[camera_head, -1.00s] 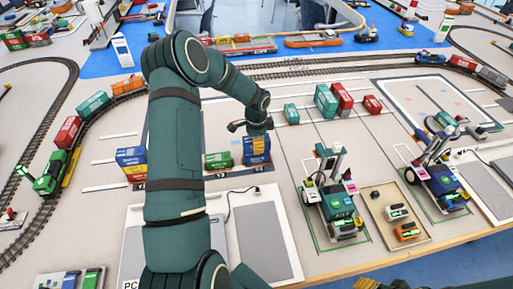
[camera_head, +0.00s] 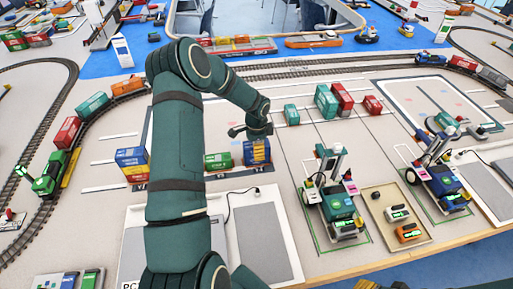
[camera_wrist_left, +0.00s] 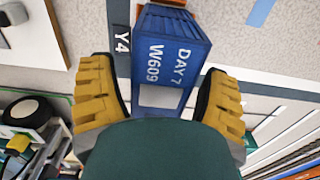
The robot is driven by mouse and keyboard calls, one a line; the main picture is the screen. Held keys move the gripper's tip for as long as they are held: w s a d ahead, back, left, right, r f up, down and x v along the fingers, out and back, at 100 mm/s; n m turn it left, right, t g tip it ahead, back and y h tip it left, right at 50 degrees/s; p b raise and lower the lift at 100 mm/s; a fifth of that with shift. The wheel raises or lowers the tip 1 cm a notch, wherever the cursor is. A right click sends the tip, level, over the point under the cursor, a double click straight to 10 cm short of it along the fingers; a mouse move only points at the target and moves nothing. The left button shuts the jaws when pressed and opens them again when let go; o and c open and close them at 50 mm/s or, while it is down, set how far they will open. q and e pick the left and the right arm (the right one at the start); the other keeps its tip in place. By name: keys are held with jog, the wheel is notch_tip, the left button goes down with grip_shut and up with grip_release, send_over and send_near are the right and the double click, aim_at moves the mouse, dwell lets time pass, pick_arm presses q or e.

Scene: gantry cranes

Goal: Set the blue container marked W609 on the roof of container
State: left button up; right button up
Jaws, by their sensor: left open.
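The blue container marked W609 (camera_wrist_left: 168,55) lies between the two yellow fingers of my left gripper (camera_wrist_left: 158,95) in the left wrist view. The fingers are open, with gaps on both sides. In the head view my left gripper (camera_head: 252,131) is just above a blue container with yellowish markings (camera_head: 257,152), which seems to be the same one. An orange edge (camera_wrist_left: 172,3) shows beyond the blue container in the wrist view. A yellow part at the bottom edge of the head view seems to be my right gripper (camera_head: 366,284); its state is unclear.
A green container (camera_head: 218,160) lies just left of the blue one. Another blue container (camera_head: 131,157) stands further left. Teal (camera_head: 326,101) and red (camera_head: 343,95) containers stand to the right. Two wheeled gantry cranes (camera_head: 333,205) (camera_head: 440,180) stand at the front right.

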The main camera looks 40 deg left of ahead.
pick_arm(q)
notch_tip(320, 180, up, 12)
jog(key=p, duration=0.1)
jog(key=shift+r+p, duration=0.15)
jog(key=shift+p, duration=0.2)
dwell(0.5)
